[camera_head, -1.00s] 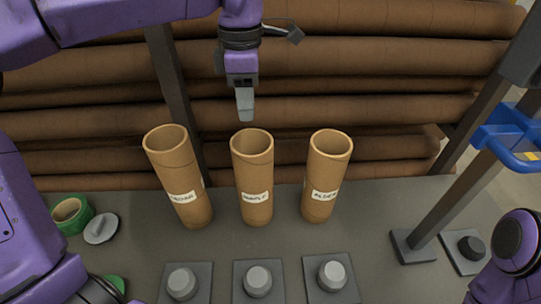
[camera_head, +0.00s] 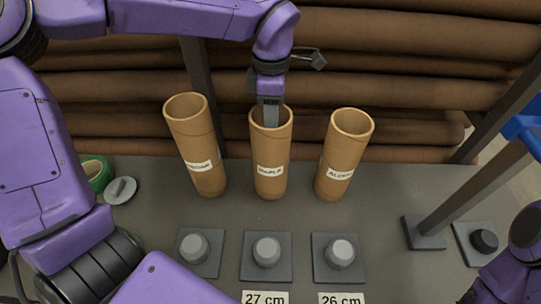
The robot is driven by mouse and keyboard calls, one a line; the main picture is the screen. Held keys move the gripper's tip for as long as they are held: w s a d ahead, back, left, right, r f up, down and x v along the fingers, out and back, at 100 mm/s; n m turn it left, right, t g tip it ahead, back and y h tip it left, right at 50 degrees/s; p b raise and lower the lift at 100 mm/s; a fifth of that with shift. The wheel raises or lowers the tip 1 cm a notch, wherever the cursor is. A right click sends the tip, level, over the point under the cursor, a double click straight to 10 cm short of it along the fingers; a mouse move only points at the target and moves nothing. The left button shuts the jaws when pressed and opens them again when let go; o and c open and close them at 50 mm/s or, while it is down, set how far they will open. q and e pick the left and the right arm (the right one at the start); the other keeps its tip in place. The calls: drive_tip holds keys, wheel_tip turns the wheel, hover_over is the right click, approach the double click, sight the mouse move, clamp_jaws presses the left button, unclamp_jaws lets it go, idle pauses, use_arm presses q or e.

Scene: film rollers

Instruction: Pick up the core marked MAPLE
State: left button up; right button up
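The core marked MAPLE (camera_head: 269,182) is a brown cardboard tube standing upright in the middle of a row of three, its white label facing me. My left gripper (camera_head: 271,115) points down at its open top from above and behind. A grey finger shows at the mouth and appears to dip inside it. The other finger is hidden, so I cannot tell whether the gripper is open or shut on the wall. A core labelled CEDAR (camera_head: 203,177) stands to the left and one labelled ALDER (camera_head: 336,186) to the right. My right gripper is out of view.
Three grey bases with round pegs (camera_head: 267,251) sit in front; cards reading 27 cm (camera_head: 265,298) and 26 cm (camera_head: 341,299) show below two. Green tape (camera_head: 97,173) lies left. A grey post (camera_head: 470,187) stands right. Large brown rolls (camera_head: 400,85) are stacked behind.

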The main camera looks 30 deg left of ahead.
use_arm(q)
clamp_jaws()
drive_tip(key=shift+w, duration=0.1)
idle(1.2)
